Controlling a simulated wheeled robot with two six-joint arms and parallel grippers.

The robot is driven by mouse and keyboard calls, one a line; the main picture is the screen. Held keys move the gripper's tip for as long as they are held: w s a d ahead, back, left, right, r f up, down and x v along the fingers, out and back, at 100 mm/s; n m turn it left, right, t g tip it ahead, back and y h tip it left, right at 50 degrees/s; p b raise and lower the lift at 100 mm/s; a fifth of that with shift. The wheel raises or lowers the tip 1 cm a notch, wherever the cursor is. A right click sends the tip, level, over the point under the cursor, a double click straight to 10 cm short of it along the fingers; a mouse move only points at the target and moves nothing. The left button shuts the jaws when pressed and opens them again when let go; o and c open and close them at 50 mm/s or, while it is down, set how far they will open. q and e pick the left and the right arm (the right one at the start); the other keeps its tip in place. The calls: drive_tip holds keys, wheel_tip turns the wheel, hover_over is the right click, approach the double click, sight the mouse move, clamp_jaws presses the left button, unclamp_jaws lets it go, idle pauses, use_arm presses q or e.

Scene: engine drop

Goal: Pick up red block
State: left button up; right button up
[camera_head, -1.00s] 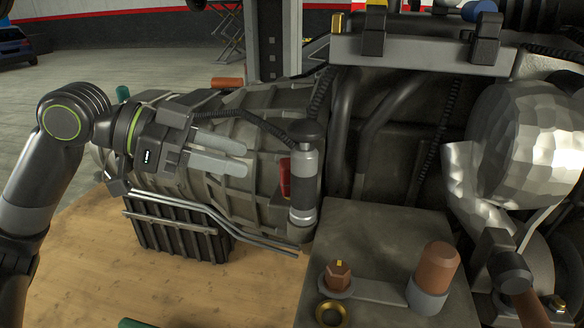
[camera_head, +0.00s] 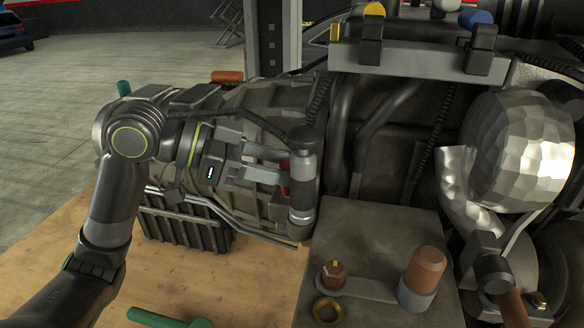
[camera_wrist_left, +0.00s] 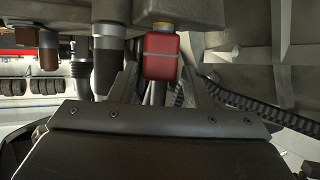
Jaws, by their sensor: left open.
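The red block (camera_head: 285,177) is in the middle of the head view, at the right end of the ribbed grey gearbox housing (camera_head: 255,112). It is partly hidden by the dark and silver cylinder (camera_head: 302,185). In the left wrist view the red block (camera_wrist_left: 160,58) shows clearly, with a pale line across it and a yellow top. My left gripper (camera_head: 281,166) is open, with its fingers pointing right at the block. In the left wrist view the block appears between the two fingertips. I cannot tell whether either finger touches it. My right gripper is not in view.
A grey block (camera_head: 385,235) at front holds a copper bolt (camera_head: 333,274), a brass ring (camera_head: 327,310) and a brown capped cylinder (camera_head: 424,270). Thin metal pipes (camera_head: 225,222) run below my left gripper. A green object (camera_head: 165,318) lies on the wooden table (camera_head: 265,290).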

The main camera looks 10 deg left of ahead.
use_arm(q)
drive_tip(key=shift+w+d+f, duration=0.2)
drive_tip(key=shift+d+f, duration=0.15)
drive_tip(key=shift+d, duration=0.25)
drive_tip(key=c, duration=0.9)
drive_tip(key=shift+r, duration=0.1)
